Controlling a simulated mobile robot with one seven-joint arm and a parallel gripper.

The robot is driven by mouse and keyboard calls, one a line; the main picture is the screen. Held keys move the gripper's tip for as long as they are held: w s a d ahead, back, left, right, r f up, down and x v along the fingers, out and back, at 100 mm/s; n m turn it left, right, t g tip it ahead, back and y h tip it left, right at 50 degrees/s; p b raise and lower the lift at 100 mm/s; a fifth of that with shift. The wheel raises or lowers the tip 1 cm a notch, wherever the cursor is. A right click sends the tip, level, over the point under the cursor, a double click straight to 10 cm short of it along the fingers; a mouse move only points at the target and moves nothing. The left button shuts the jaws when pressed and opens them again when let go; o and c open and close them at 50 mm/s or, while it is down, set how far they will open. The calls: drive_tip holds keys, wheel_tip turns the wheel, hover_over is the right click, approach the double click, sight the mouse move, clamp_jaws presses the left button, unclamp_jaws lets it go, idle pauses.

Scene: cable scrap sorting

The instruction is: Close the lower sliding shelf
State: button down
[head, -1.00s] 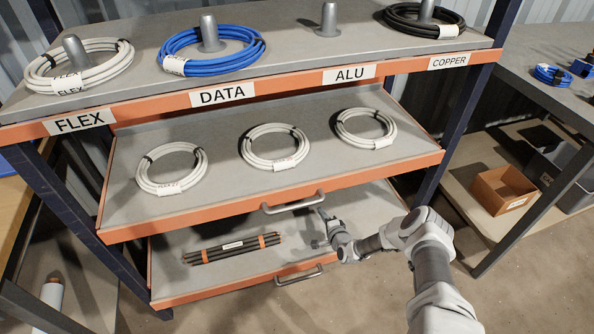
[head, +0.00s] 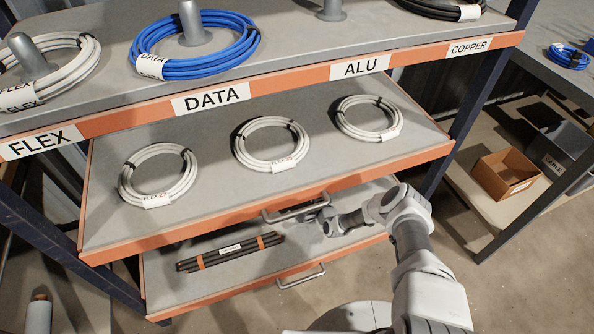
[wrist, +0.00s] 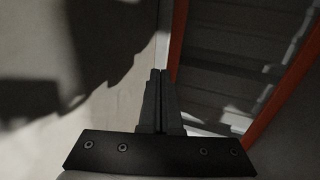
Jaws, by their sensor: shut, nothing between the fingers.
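The lower sliding shelf (head: 230,290) is pulled out below the middle shelf in the head view. It has an orange front lip and a metal bar handle (head: 301,276). A bundle of dark rods (head: 230,250) with orange bands lies on it. My gripper (head: 312,215) reaches in from the right, between the two shelves, above the lower shelf's right part. Its tips are partly hidden by the middle shelf's handle, so contact is unclear. The wrist view shows my gripper's fingers (wrist: 160,92) pressed together and empty, with orange edges to the right.
The middle shelf (head: 180,233) is also pulled out, with its own handle (head: 295,213) and several white cable coils, close above my gripper. The top shelf (head: 290,82) holds more coils. At right is a bench with a cardboard box (head: 505,174) below.

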drive_tip(key=b+x, duration=0.5)
drive_tip(key=x, duration=0.5)
drive_tip(key=shift+w+b, duration=0.25)
drive_tip(key=shift+b, duration=0.15)
drive_tip(key=shift+w+a+r+b, duration=0.15)
drive_tip(key=shift+w+a+b, duration=0.05)
drive_tip(key=shift+w, duration=0.2)
drive_tip(key=shift+w+a+r+b, duration=0.1)
drive_tip(key=shift+w+a+b, duration=0.1)
drive_tip(key=shift+w, duration=0.15)
drive_tip(key=shift+w+a+f, duration=0.1)
drive_tip(key=shift+w+a, duration=0.1)
drive_tip(key=shift+w, duration=0.3)
drive_tip(key=shift+w+a, duration=0.3)
drive_tip(key=shift+w, duration=0.45)
drive_tip(key=shift+s, duration=0.1)
